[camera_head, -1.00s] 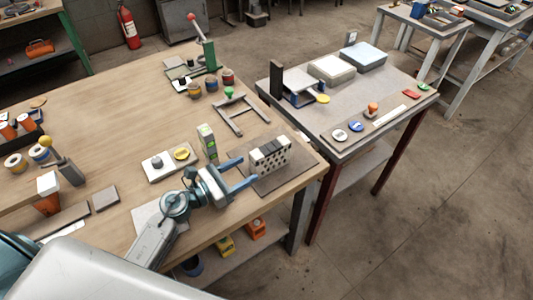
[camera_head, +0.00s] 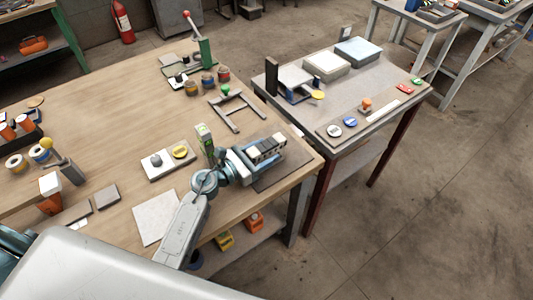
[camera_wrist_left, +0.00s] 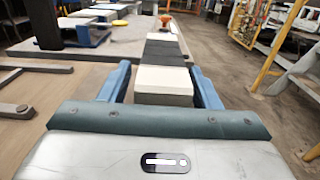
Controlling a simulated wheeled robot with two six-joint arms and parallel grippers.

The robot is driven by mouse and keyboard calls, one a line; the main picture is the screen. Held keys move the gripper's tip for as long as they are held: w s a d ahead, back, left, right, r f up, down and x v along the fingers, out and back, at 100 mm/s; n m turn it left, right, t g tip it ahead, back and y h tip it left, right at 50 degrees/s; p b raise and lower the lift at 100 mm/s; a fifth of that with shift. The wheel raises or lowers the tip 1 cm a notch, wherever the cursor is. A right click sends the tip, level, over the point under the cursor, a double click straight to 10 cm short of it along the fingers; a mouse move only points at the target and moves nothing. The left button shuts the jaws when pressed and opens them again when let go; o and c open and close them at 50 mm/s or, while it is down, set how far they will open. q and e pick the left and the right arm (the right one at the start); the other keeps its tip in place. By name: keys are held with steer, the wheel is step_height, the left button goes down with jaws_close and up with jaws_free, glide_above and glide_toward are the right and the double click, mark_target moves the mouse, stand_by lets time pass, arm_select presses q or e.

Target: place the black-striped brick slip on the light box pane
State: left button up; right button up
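The black-striped brick slip (camera_head: 268,150) is a block with white and black bands, on a dark mat (camera_head: 284,176) near the bench's right end. In the left wrist view its banded top (camera_wrist_left: 164,78) runs away from me between the fingers. My left gripper (camera_head: 256,158) has its blue fingers either side of the block's near end; they look open, with a thin gap at the left finger. A pale flat square panel (camera_head: 156,218) lies on the bench; I cannot tell whether it is the light box pane. My right gripper is not in view.
A green-topped upright block (camera_head: 204,138) and a white plate with a grey and a yellow knob (camera_head: 168,160) stand close to my left arm. A grey frame (camera_head: 238,112) lies behind. A second table (camera_head: 355,95) on the right carries pale boxes (camera_head: 327,65) and coloured discs.

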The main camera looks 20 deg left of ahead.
arm_select(q)
steer(key=c, duration=1.1)
jaws_close()
steer(key=shift+r, duration=0.15)
